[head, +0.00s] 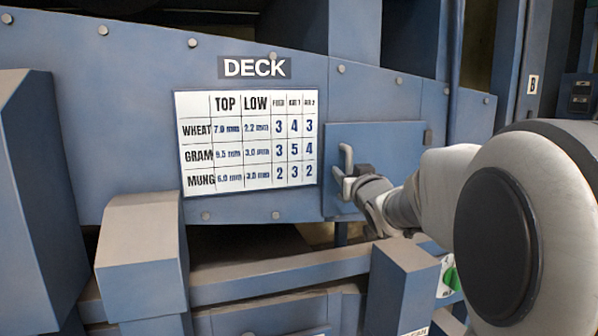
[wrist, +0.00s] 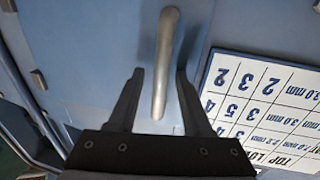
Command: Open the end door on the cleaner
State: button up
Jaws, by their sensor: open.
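The end door (head: 385,145) is a flat blue panel right of the white chart, and it looks closed. It carries a grey bar handle (head: 346,160) near its left edge. A hinge-like tab shows at its right edge. My gripper (head: 350,184) is at the handle's lower part. In the wrist view the door (wrist: 110,45) fills the upper left, and the handle (wrist: 165,60) runs between the two dark fingers of my gripper (wrist: 160,82). The fingers are spread, one on each side of the handle, with gaps visible. My arm hides the door's lower right.
The DECK chart (head: 250,140) is fixed left of the door; it also shows in the wrist view (wrist: 262,112). Blue posts (head: 142,250) and a horizontal rail (head: 280,278) stand below. A green round control (head: 450,280) is at lower right.

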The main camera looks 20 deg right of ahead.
jog(key=shift+c, duration=0.2)
grip_shut()
dwell(1.1)
